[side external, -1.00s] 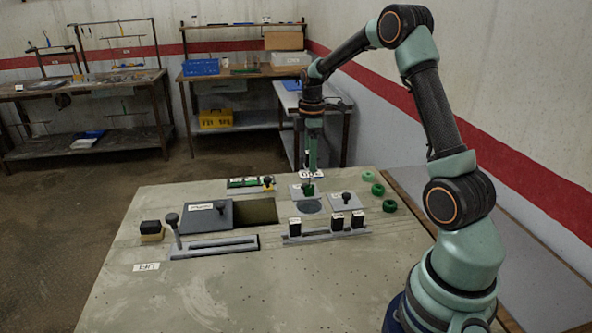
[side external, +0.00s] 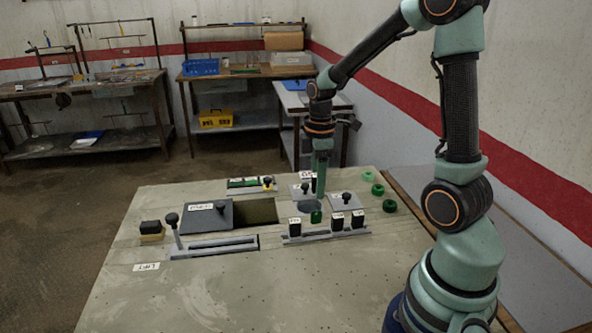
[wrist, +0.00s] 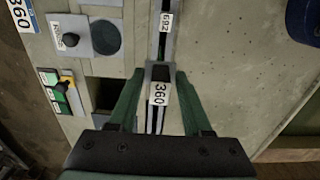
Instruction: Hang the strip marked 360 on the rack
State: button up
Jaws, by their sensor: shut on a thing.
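My gripper (side external: 318,188) hangs over the rack (side external: 325,236), near a gap between black labelled blocks.
Black blocks (side external: 295,226) and (side external: 337,222) stand on the rack on either side of my gripper. A flat round disc (wrist: 105,38) lies beside the rail. A dark opening (side external: 258,210) and a grey lidded plate (side external: 206,214) are left. The near tabletop is clear.

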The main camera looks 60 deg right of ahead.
aim_at(317, 220)
jog(key=shift+s+a+f, duration=0.15)
jog(key=shift+s+f, duration=0.05)
jog(key=shift+f, duration=0.4)
jog(key=shift+f, duration=5.55)
jog(key=o, duration=1.2)
notch_tip(317, 220, up, 7)
